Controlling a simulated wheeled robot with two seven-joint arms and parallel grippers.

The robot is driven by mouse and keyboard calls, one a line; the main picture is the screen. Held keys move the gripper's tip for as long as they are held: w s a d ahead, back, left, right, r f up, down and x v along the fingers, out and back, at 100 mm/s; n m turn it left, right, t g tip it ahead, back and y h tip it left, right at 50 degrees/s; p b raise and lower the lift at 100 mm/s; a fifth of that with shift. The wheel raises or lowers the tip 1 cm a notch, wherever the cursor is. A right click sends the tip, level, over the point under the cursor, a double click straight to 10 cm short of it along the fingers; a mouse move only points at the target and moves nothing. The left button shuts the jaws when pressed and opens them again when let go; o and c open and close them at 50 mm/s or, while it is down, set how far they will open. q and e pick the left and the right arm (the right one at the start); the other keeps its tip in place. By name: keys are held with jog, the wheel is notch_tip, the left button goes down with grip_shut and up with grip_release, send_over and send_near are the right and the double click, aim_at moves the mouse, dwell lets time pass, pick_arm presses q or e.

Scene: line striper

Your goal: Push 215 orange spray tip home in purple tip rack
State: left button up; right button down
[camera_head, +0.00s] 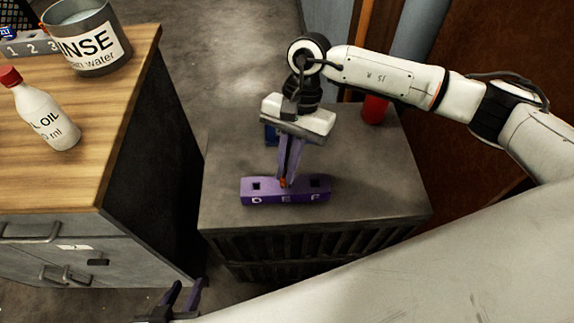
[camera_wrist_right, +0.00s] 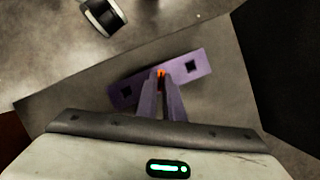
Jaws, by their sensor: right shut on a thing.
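The purple tip rack (camera_head: 288,197), marked D, E and F, sits on a grey cabinet top. Its D and F holes look empty. The orange spray tip (camera_head: 284,182) is at the middle E position; it also shows in the right wrist view (camera_wrist_right: 161,72). My right gripper (camera_head: 286,178) points down with its purple fingers shut on the orange tip at the rack. The fingers hide most of the tip, so I cannot tell how deep it sits. My left gripper (camera_head: 188,286) is low at the bottom left, empty, its fingers apart.
The grey cabinet top (camera_head: 370,195) is mostly clear around the rack. A red object (camera_head: 375,110) and a blue object (camera_head: 271,134) stand toward its back. A wooden counter (camera_head: 110,115) at left holds a rinse pot (camera_head: 88,45) and an oil bottle (camera_head: 47,115).

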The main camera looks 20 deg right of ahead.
jog(key=shift+f+b, duration=0.65)
jog(key=shift+f, duration=0.1)
jog(key=c, duration=1.5)
grip_release()
jog(key=shift+r, duration=0.1)
jog(key=shift+r, duration=0.15)
jog(key=p+v, duration=0.2)
jog(key=v, duration=0.4)
jog(key=shift+w+d+r, duration=0.1)
jog(key=shift+d+r, duration=0.1)
jog(key=shift+r, duration=0.15)
